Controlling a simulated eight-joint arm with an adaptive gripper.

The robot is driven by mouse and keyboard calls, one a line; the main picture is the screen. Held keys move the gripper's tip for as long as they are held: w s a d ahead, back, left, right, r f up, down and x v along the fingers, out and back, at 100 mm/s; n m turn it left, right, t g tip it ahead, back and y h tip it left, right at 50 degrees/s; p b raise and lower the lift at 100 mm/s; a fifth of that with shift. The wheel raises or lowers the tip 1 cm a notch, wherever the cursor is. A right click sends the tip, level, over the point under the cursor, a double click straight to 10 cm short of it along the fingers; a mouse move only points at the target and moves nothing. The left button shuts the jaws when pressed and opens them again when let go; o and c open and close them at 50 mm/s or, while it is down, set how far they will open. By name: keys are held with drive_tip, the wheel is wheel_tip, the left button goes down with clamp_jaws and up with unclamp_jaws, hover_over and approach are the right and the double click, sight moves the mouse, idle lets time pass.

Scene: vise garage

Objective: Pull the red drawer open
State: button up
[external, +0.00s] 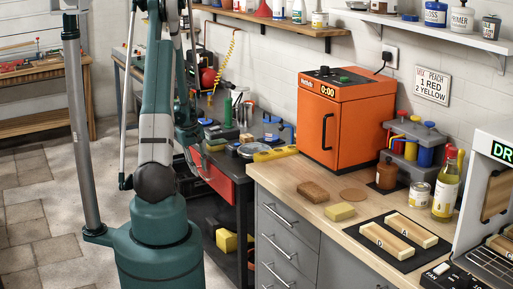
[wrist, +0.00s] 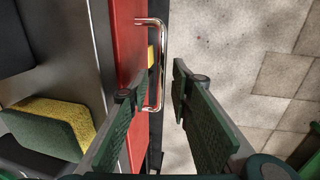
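The red drawer (external: 214,172) is set under the dark workbench, partly hidden behind my arm in the external view. In the wrist view its red front (wrist: 128,45) runs along the bench edge, and a shiny metal bar handle (wrist: 161,60) stands out from it. My gripper (wrist: 158,70) is open, its two green-padded fingers apart. The handle lies in the space between the fingertips, with its near end close to the left finger. I cannot tell whether that finger touches it. The gripper is mostly hidden behind my arm in the external view.
A yellow and green sponge-like block (wrist: 55,125) lies on the bench near the left finger. Tools and a yellow level (external: 275,154) crowd the bench top. A grey cabinet (external: 285,235) stands right of the drawer. Open tiled floor (wrist: 245,60) lies in front of the drawer.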

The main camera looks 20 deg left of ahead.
drive_tip(key=shift+f, duration=0.4)
drive_tip(key=shift+c, duration=0.5)
clamp_jaws()
drive_tip(key=s+a+b, duration=0.3)
drive_tip(key=s+a, duration=2)
drive_tip(key=shift+o, duration=0.5)
unclamp_jaws()
